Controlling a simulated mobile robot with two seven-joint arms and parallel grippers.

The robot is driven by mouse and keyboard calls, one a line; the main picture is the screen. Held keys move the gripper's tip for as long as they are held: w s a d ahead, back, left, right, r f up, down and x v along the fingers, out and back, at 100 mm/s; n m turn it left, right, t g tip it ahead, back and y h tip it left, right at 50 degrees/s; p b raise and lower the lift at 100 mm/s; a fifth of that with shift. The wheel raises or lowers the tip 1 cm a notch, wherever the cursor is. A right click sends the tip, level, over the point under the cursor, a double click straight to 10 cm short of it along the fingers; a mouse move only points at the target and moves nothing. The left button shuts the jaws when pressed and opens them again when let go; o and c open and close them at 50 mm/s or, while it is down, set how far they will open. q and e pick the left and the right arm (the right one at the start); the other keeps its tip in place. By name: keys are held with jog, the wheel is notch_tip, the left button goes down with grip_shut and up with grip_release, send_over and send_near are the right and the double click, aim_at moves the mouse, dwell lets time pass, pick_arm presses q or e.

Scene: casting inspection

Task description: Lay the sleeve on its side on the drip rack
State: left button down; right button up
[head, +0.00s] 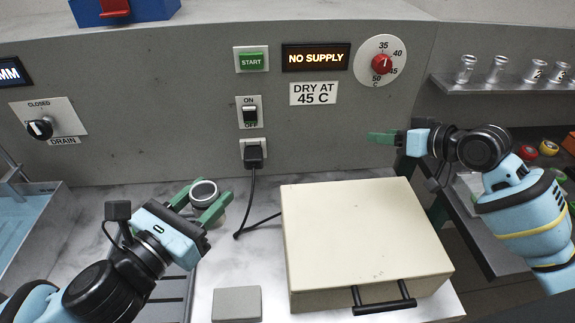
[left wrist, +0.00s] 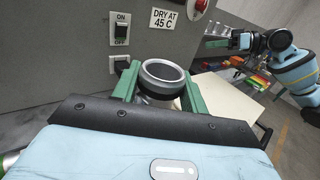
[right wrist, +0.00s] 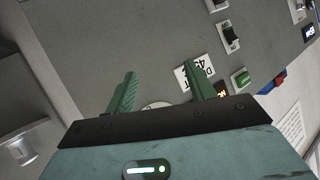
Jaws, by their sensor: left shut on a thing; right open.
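The sleeve (head: 203,193) is a short grey metal cylinder with an open round top. My left gripper (head: 207,204) is shut on it and holds it roughly upright, its ring-shaped rim up. In the left wrist view the sleeve (left wrist: 163,76) sits between the two green fingers. A dark slatted surface (head: 173,286), which looks like the drip rack, lies below my left gripper and is partly hidden by my left arm.
A cream box with a black handle (head: 365,235) stands on the counter at centre right. A plug with a black cable (head: 254,153) hangs at the wall. A water basin (head: 25,225) is at the left. A grey block (head: 237,304) lies at the front. Glass jars (head: 498,69) stand on a shelf.

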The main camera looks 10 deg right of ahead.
jog(key=s+a+r+n+g+y, duration=0.2)
jog(key=s+a+r+n+y, duration=0.1)
jog(key=a, duration=0.5)
jog(key=s+a+r+n+g+y, duration=0.1)
jog(key=s+a+r+n+y, duration=0.2)
jog(key=a, duration=0.5)
jog(key=n+g, duration=0.5)
jog(key=n, duration=0.2)
send_near(193, 192)
pick_arm(q)
jog(key=shift+r, duration=0.1)
pick_arm(e)
jog(key=shift+m+y, duration=0.3)
jog(key=x, duration=0.6)
jog(key=shift+d+f, duration=0.2)
jog(key=shift+f, duration=0.1)
jog(key=shift+c, duration=0.4)
jog(key=c, duration=0.7)
pick_arm(q)
jog(key=c, duration=0.7)
grip_release()
pick_arm(e)
jog(key=shift+c, duration=1.1)
